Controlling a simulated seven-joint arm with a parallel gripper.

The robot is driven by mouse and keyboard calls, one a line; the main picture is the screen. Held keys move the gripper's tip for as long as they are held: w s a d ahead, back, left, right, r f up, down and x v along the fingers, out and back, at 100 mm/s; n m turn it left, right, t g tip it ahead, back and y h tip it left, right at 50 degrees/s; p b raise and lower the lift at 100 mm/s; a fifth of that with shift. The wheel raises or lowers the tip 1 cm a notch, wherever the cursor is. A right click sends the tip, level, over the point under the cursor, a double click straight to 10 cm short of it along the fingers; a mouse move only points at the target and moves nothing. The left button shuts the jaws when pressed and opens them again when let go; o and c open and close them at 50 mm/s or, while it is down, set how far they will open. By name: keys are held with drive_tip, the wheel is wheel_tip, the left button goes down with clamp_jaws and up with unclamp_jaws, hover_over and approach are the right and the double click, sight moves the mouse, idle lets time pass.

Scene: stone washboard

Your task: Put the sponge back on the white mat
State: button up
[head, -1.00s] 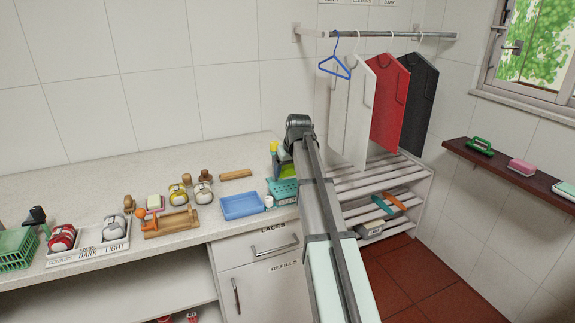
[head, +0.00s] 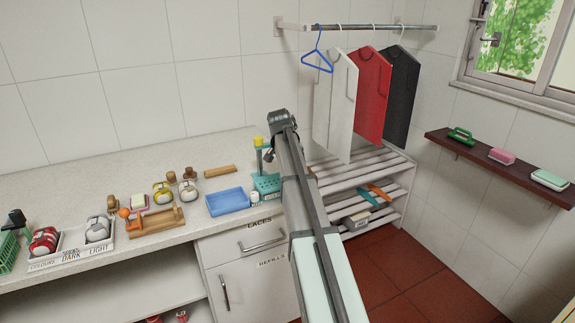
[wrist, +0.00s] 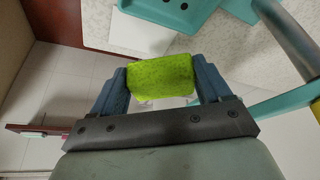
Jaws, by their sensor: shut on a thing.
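The lime-green sponge (wrist: 160,77) is between the two blue fingers of my gripper (wrist: 161,82) in the wrist view. The fingers are shut on its two ends, and it is held clear in the air. A plain white flat patch (wrist: 108,28), which looks like the white mat, shows beyond the sponge, beside and partly under a teal caddy (wrist: 165,8). The sponge hides part of this patch. In the head view my arm covers most of the area right of the teal caddy (head: 265,184), and the sponge is hard to make out there.
A slatted shelf (head: 360,170) and hanging garments (head: 370,95) are at right.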

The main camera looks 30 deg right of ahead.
drive_tip(key=m, duration=0.1)
drive_tip(key=m+g, duration=0.1)
drive_tip(key=m, duration=0.1)
drive_tip(key=shift+s+d+r+m+h, duration=0.15)
drive_tip(key=shift+s+d+m+h, duration=0.15)
drive_tip(key=shift+d+m, duration=0.1)
drive_tip(key=m+g, duration=0.1)
drive_tip(key=m, duration=0.2)
drive_tip(key=shift+s+g, duration=0.15)
drive_tip(key=shift+g, duration=0.15)
drive_tip(key=shift+f, duration=3.05)
drive_tip(key=o, duration=1)
drive_tip(key=shift+o, duration=0.2)
drive_tip(key=shift+r, duration=0.15)
